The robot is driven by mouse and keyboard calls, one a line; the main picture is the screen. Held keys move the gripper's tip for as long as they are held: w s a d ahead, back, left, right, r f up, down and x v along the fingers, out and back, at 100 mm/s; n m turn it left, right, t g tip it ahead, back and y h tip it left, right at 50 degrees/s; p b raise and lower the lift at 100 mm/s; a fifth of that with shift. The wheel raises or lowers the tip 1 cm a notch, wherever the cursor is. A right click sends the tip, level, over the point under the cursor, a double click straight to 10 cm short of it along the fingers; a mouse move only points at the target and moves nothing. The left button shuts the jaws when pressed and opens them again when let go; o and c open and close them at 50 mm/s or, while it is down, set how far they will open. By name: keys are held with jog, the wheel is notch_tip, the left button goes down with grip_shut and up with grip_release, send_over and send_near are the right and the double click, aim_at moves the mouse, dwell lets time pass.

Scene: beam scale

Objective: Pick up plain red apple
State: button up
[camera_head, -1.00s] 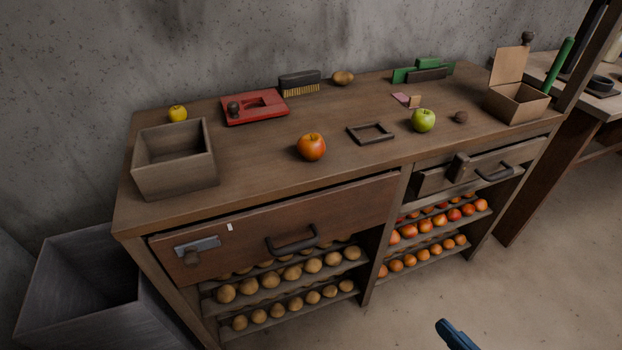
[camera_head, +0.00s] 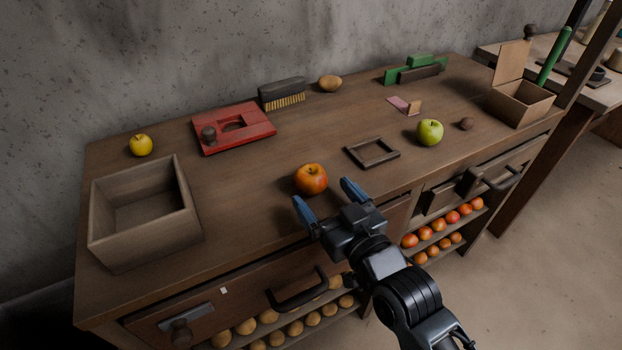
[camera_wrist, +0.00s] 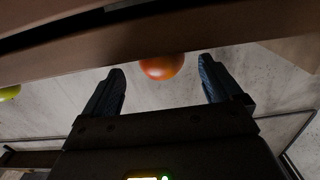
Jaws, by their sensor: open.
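The red apple (camera_head: 311,179), with orange tones, sits on the wooden workbench (camera_head: 258,205) near its front edge. My gripper (camera_head: 322,194) is open, its two blue fingers just in front of the apple and pointing toward it. In the wrist view the apple (camera_wrist: 162,66) shows beyond and between the spread fingertips (camera_wrist: 162,80), its upper part cut off by the bench edge. I cannot tell if a finger touches it; nothing is held.
An open wooden box (camera_head: 145,242) stands left of the apple, and a small dark frame (camera_head: 372,163) lies to its right. A green apple (camera_head: 429,132), a yellow apple (camera_head: 141,145) and a red tray (camera_head: 233,128) are also on the bench. A drawer handle (camera_head: 298,291) juts out below.

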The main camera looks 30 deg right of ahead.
aim_at(318, 187)
jog(key=shift+w+a+p, duration=0.1)
jog(key=shift+w+p, duration=0.5)
jog(key=shift+w, duration=2.3)
jog(key=c, duration=1.1)
jog(key=shift+r, duration=0.1)
